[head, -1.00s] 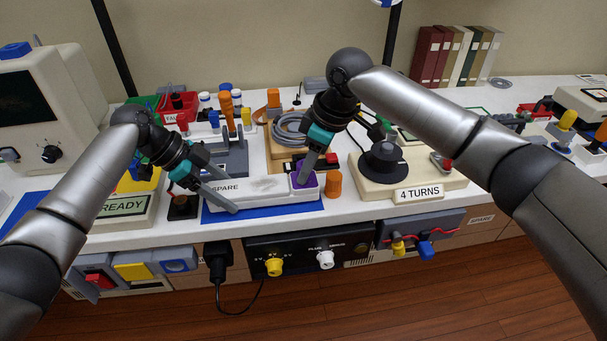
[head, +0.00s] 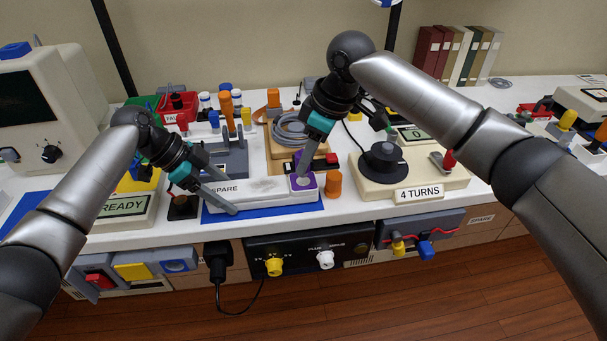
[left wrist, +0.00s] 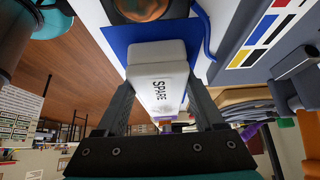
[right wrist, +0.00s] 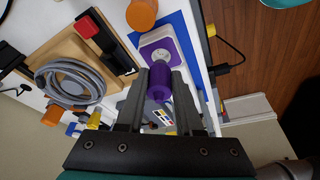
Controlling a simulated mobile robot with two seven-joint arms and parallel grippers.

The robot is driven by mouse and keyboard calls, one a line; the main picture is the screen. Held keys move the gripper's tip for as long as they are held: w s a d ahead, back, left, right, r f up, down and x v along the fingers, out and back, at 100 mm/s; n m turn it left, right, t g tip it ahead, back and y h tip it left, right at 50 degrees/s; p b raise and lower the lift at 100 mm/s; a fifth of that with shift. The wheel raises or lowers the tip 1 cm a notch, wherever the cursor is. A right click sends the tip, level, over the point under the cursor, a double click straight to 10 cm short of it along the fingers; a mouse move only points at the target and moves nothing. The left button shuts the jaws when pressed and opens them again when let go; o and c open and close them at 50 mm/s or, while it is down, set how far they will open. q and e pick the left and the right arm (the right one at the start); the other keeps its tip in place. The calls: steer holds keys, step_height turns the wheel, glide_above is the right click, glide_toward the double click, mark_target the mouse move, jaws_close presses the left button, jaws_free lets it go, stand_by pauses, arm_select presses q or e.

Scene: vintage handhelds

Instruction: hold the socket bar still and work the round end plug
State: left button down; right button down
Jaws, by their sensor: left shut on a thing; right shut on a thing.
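The white socket bar (head: 262,187), marked SPARE, lies on a blue mat (head: 262,212). My left gripper (head: 231,195) is shut on its left end, with a finger along each side; the bar also shows in the left wrist view (left wrist: 158,70). The bar's right end has a purple square with a pale round socket face (right wrist: 161,50). My right gripper (head: 304,172) is shut on the purple round end plug (right wrist: 158,84). The plug is clear of the socket face, a little above and behind it in the head view. Fingers partly hide the plug there.
An orange cylinder (head: 333,184) stands close to the bar's right end. A cream box with a black knob (head: 384,162) and a "4 TURNS" label is further right. Behind lie a grey cable coil (head: 290,127) and a grey fixture. The table's front edge is near.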

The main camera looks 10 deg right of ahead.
arm_select(q)
steer(key=shift+r, duration=0.1)
arm_select(e)
steer(key=shift+r, duration=1.75)
steer(key=shift+r, duration=0.75)
arm_select(q)
jaws_free()
steer(key=shift+v, duration=3.7)
